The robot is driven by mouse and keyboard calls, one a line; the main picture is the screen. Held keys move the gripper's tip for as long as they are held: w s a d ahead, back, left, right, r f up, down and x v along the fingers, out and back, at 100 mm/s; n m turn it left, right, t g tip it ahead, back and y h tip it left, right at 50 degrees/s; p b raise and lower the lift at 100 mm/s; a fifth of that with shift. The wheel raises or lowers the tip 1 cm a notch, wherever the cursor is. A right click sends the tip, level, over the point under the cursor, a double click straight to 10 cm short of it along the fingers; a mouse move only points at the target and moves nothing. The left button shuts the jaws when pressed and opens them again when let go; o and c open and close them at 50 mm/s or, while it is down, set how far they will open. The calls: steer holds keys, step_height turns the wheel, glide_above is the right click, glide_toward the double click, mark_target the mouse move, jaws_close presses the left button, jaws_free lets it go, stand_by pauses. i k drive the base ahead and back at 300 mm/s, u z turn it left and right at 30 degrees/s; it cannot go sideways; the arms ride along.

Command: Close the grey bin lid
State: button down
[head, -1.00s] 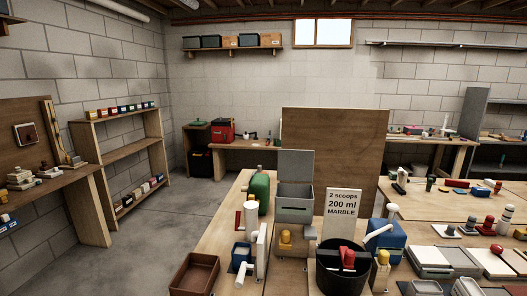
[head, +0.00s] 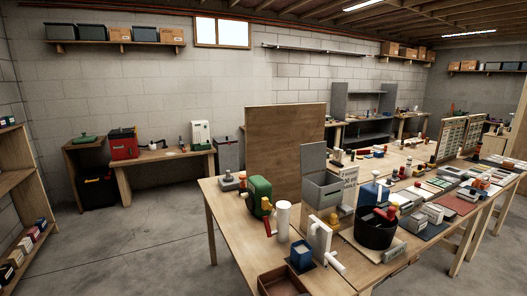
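The grey bin (head: 322,191) stands on the wooden workbench, right of the middle of the head view. Its grey lid (head: 313,158) is open and stands upright at the back of the bin. My gripper is not in the head view.
Beside the bin are a green canister (head: 260,194), a white cylinder (head: 283,221), a black bucket (head: 375,230) and a blue box (head: 301,255). A brown wooden panel (head: 285,150) rises behind it. The concrete floor (head: 130,245) left of the bench is clear.

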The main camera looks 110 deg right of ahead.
mark_target(312, 156)
steer(key=i, duration=0.8)
steer(key=z, duration=2.9)
steer(key=i, duration=2.35)
steer(key=z, duration=2.9)
steer(key=i, duration=0.35)
